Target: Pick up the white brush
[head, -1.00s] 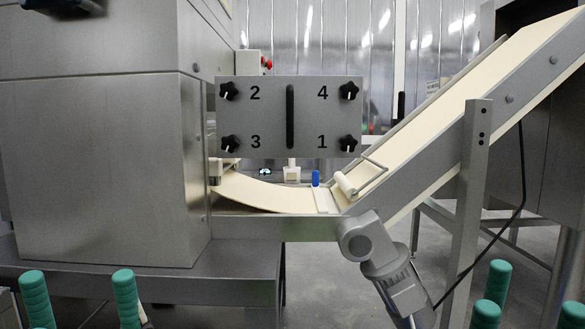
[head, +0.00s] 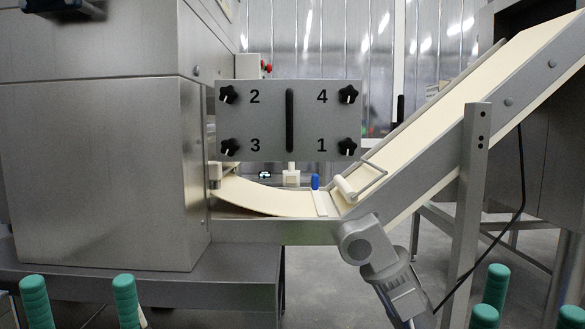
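A small white piece with a narrow stem (head: 291,178) shows below the numbered panel, behind the curved belt. It may be the white brush, but it is too small to be sure, and its upper part is hidden by the panel. My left gripper (head: 80,301) is at the bottom left, with two green ribbed fingers standing well apart and nothing visible between them. My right gripper (head: 530,308) is at the bottom right, its green fingers spread and the space between them empty. Both are low in the view, apart from the belt and the white piece.
The metal machine (head: 100,170) fills the left. The cream belt (head: 265,197) curves out and climbs right. A white roller (head: 345,187) and a blue piece (head: 315,182) are at its bend. The panel (head: 270,120) and grey motor (head: 370,250) stand in front.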

